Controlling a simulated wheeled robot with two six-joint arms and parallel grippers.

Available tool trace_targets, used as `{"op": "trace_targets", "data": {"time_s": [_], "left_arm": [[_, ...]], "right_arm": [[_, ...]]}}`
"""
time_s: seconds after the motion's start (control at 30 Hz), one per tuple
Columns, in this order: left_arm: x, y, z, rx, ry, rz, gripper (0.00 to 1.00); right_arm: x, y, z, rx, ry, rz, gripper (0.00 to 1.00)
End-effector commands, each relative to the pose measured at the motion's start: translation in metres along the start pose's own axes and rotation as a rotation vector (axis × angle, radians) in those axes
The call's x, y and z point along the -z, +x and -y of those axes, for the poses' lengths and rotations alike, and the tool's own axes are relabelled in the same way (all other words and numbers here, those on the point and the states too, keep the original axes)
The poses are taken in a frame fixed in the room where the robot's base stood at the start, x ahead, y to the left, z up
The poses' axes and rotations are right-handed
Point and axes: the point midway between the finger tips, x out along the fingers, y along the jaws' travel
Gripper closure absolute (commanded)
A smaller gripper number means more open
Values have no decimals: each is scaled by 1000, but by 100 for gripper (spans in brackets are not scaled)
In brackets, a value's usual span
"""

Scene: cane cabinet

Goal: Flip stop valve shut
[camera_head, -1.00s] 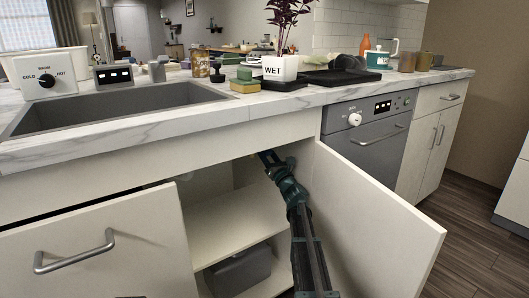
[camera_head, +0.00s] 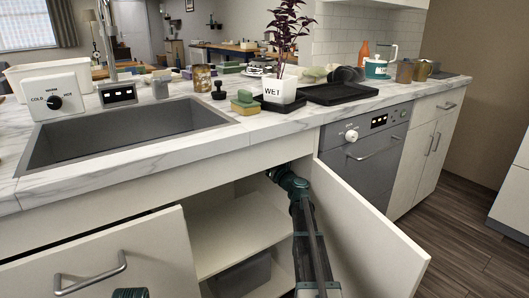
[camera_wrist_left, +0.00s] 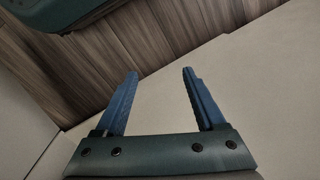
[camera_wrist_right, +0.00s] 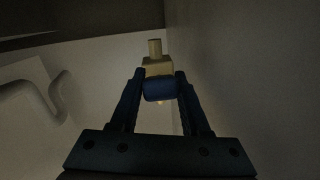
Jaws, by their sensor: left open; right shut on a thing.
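The stop valve shows in the right wrist view, with a brass body (camera_wrist_right: 157,66) and a blue handle (camera_wrist_right: 159,89). My right gripper (camera_wrist_right: 159,84) has its two fingers on either side of the blue handle and is shut on it. In the head view my right arm reaches into the open under-sink cabinet; the valve and fingertips are hidden there. My left gripper (camera_wrist_left: 155,74) is open and empty in the left wrist view, in front of a pale panel and the wooden floor.
The open right cabinet door (camera_head: 370,225) stands close beside my right arm. The left door (camera_head: 100,255) is ajar. A shelf (camera_head: 235,232) and a grey bin (camera_head: 243,274) are inside, below the arm. A curved pale pipe (camera_wrist_right: 35,95) lies left of the valve.

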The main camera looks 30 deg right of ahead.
Motion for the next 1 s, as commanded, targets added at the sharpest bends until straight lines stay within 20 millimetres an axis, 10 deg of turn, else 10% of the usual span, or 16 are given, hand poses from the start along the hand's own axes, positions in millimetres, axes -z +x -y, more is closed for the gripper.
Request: {"op": "trace_targets", "data": {"time_s": [0.23, 0.73, 0.77, 0.9, 1.0], "left_arm": [[-3, -41, 5, 3, 0, 1, 28], [-3, -46, 6, 4, -3, 2, 28], [-3, -46, 6, 4, -3, 2, 28], [-3, -46, 6, 4, -3, 2, 28], [-3, -46, 5, 4, -3, 2, 28]], "right_arm": [[-13, 4, -4, 21, -6, -122, 100], [-9, 5, -2, 31, -8, -163, 100], [-9, 5, -2, 31, -8, -163, 48], [-9, 5, -2, 31, -8, -163, 24], [-9, 5, -2, 31, -9, -163, 24]]}}
